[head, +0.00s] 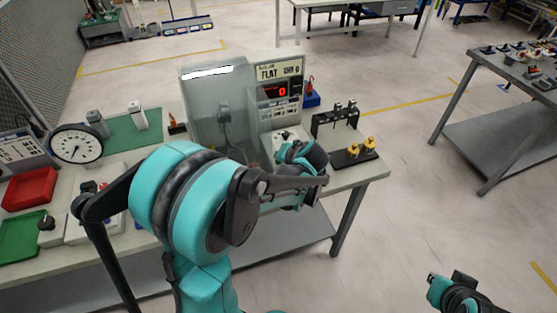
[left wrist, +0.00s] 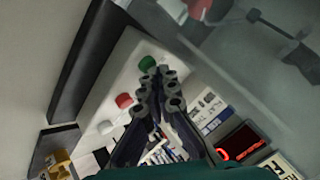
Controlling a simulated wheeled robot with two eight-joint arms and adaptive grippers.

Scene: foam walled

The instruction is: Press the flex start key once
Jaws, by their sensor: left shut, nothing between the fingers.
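The test machine (head: 272,100) stands at the back of the bench, with a clear cover, a panel marked FLAT and a red display reading 0. Its display (left wrist: 242,145) also shows in the left wrist view. A pale key box in that view carries a green button (left wrist: 147,62), a red button (left wrist: 124,100) and a whitish button (left wrist: 105,127); I cannot read which is flex start. My left gripper (left wrist: 160,88) is shut and empty, its tips appearing close to the green button; contact cannot be told. In the head view my left wrist hides most of the box.
A dial gauge (head: 76,146), a red tray (head: 29,188) and a green tray (head: 22,236) lie at the left.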

